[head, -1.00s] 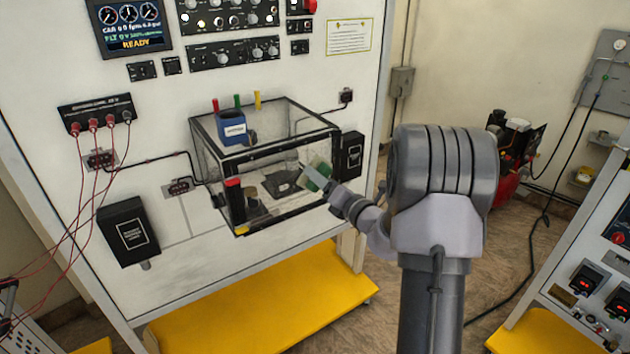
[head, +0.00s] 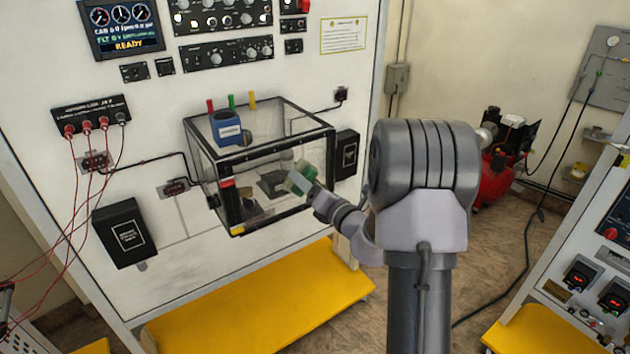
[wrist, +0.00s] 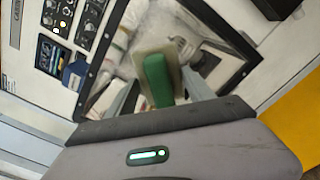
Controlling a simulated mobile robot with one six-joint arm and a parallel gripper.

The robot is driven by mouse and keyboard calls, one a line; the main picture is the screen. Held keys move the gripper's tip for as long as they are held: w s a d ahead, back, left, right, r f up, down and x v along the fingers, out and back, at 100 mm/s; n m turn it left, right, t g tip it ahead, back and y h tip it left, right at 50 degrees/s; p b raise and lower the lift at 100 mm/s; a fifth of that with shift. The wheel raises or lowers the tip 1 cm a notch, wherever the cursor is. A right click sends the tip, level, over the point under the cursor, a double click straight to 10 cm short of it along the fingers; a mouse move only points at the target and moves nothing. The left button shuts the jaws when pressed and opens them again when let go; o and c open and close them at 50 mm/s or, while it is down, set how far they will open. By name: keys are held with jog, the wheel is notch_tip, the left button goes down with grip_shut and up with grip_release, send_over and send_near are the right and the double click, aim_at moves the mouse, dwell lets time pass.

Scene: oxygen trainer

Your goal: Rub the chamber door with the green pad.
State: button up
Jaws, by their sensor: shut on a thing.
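The chamber is a clear box with a black frame on the white panel. Its clear front door (head: 250,205) faces me, and the door's dark frame also shows in the wrist view (wrist: 236,40). My gripper (head: 302,181) is in front of the door's right part. It is shut on the green pad (wrist: 157,80), which stands between the two fingers with a pale layer behind it. The pad is right at the door or close to it; I cannot tell whether they touch. The pad looks small and tilted in the head view (head: 298,184).
A blue container (head: 227,128) stands on the chamber's top, near red, green and yellow tabs. Black boxes (head: 125,232) are fixed on the panel on both sides. A yellow base (head: 255,295) juts out below. A red compressor (head: 495,180) stands on the right.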

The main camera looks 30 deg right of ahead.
jog(key=shift+s+a, duration=0.15)
jog(key=shift+a, duration=2.7)
jog(key=shift+d, duration=0.1)
jog(key=shift+s, duration=0.3)
jog(key=shift+s+d+b, duration=0.1)
jog(key=shift+s+b, duration=0.5)
jog(key=shift+s, duration=2.15)
jog(key=s, duration=0.3)
jog(key=shift+b, duration=0.35)
